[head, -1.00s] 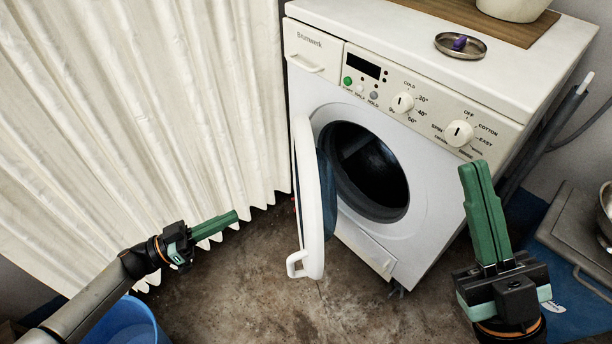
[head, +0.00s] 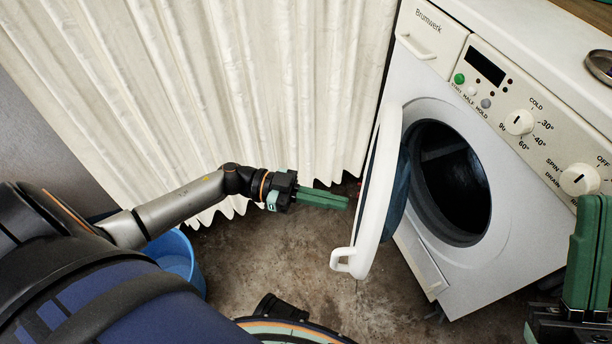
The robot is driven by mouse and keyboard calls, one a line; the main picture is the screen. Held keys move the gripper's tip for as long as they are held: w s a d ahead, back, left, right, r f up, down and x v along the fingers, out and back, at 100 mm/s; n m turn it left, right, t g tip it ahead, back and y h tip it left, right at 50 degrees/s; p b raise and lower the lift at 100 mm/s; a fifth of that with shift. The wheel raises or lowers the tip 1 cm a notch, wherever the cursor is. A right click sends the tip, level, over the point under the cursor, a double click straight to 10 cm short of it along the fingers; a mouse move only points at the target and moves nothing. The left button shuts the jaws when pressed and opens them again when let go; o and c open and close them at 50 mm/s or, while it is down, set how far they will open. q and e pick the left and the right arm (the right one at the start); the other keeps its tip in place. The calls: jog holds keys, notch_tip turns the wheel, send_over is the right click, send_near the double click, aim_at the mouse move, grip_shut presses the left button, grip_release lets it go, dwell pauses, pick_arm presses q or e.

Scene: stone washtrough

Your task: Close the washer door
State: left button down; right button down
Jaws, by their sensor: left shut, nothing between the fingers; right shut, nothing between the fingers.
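The white washer (head: 500,278) stands at the right with its round door (head: 377,190) swung wide open toward the left. The door's white handle (head: 342,262) is at its lower left edge. The dark drum opening (head: 455,185) is uncovered. My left gripper (head: 346,201) is shut and empty, just left of the door's outer face, above the handle; I cannot tell whether it touches the door. My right gripper (head: 592,205) is shut and empty at the right edge, in front of the washer, partly cut off by the frame.
A white pleated curtain (head: 230,90) hangs behind and left of the washer. A blue tub (head: 178,258) stands on the floor below my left arm. A metal dish (head: 600,65) lies on the washer top. Bare brown floor (head: 300,255) is free in front of the door.

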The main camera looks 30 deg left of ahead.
aim_at(374, 189)
pick_arm(q)
jog(key=shift+b+x, duration=0.3)
jog(key=shift+x, duration=1.35)
pick_arm(e)
jog(key=shift+a+f, duration=0.1)
jog(key=shift+f, duration=0.45)
jog(key=shift+r, duration=0.1)
